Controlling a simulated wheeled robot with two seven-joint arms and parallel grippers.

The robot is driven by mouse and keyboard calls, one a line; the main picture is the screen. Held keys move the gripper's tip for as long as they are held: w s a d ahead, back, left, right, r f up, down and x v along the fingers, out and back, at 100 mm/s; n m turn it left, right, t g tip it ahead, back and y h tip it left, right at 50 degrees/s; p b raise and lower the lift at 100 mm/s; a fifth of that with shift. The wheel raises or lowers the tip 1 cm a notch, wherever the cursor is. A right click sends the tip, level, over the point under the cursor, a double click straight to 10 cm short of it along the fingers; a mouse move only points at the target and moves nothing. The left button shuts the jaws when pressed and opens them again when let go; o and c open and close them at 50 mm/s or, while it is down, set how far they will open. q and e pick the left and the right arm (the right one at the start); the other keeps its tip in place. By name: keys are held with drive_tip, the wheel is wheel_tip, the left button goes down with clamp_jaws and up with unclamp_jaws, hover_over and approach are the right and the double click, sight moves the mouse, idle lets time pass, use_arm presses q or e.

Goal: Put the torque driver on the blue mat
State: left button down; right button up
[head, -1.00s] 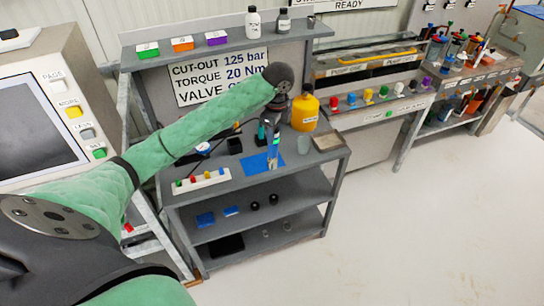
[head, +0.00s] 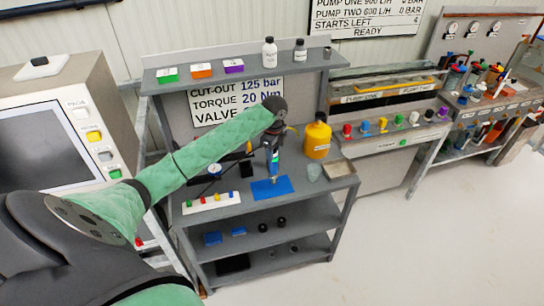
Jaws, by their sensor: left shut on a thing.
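The torque driver (head: 272,162), dark with a blue part, stands roughly upright below my left gripper (head: 274,140). My left gripper is small in the head view, partly hidden by its own wrist, and is shut on the driver's upper part. The blue mat (head: 285,187) lies flat on the grey bench top. The driver's lower end is over the mat's middle; I cannot tell whether it touches the mat. My right gripper is not in view.
A yellow bottle (head: 317,139) and a clear cup (head: 314,172) stand right of the mat. A shallow tray (head: 339,169) is at the bench's right end. A white strip with coloured knobs (head: 211,202) lies at the left. A shelf (head: 245,74) runs above.

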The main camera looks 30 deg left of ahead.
use_arm(q)
drive_tip(key=f+p, duration=0.2)
drive_tip(key=f, duration=0.1)
drive_tip(key=shift+w+a+f+p, duration=0.1)
drive_tip(key=shift+a+f+p, duration=0.1)
drive_tip(key=shift+a+p, duration=0.15)
drive_tip(key=shift+f, duration=0.55)
drive_tip(key=c, duration=1)
unclamp_jaws()
drive_tip(key=shift+c, duration=0.2)
drive_tip(key=shift+r, duration=0.1)
drive_tip(key=shift+r, duration=0.3)
wheel_tip(320, 180, up, 10)
drive_tip(key=shift+r, duration=0.65)
